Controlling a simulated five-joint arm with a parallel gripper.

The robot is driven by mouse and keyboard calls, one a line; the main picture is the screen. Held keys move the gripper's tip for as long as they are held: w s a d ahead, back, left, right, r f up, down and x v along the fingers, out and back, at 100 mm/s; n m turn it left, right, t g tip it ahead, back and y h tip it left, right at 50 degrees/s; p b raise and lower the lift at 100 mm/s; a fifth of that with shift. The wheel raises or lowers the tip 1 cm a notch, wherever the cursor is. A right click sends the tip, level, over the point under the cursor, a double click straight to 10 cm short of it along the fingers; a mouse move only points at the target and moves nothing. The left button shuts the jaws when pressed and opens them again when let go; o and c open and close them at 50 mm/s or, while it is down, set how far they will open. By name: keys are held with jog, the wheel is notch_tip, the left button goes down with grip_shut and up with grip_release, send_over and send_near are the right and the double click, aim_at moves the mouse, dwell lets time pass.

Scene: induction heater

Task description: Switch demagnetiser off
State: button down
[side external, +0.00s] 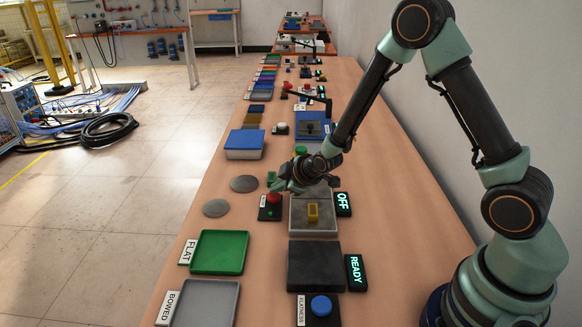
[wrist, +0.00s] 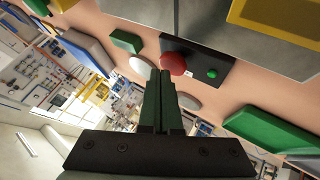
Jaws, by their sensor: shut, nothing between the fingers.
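A black switch box (side external: 270,212) with a red button (side external: 274,198) stands at the left of a grey plate device (side external: 300,222). A yellow block (side external: 313,212) sits on the plate, and a display (side external: 342,203) beside it reads OFF. My gripper (side external: 282,185) is shut and empty, just above and behind the red button. In the wrist view, the fingertips (wrist: 164,78) point at the red button (wrist: 172,64); I cannot tell whether they touch it. A green lamp (wrist: 212,74) shows on the box. The box's small label is unreadable.
Nearer are a black plate (side external: 315,267) with a READY display (side external: 355,272), a blue button (side external: 321,305), a green FLAT tray (side external: 219,252) and a grey BOWED tray (side external: 206,302). Grey discs (side external: 216,208) lie left of the box. A blue box (side external: 244,144) stands farther back.

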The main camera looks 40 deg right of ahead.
jog(key=shift+r, duration=0.1)
jog(key=shift+r, duration=2.9)
jog(key=shift+r, duration=0.1)
notch_tip(320, 180, up, 4)
jog(key=r+m, duration=0.1)
send_over(278, 197)
jog(key=s, duration=0.2)
jog(key=s+r+m+g, duration=0.1)
jog(key=s+r+m, duration=0.2)
jog(key=s, duration=0.7)
jog(key=s+r+m+g, duration=0.2)
jog(key=s+r+m, duration=0.2)
jog(key=s+r, duration=0.3)
jog(key=s, duration=0.3)
jog(key=shift+s+r+m+g, duration=0.15)
jog(key=shift+s+m+g, duration=0.1)
jog(key=shift+m+g, duration=0.05)
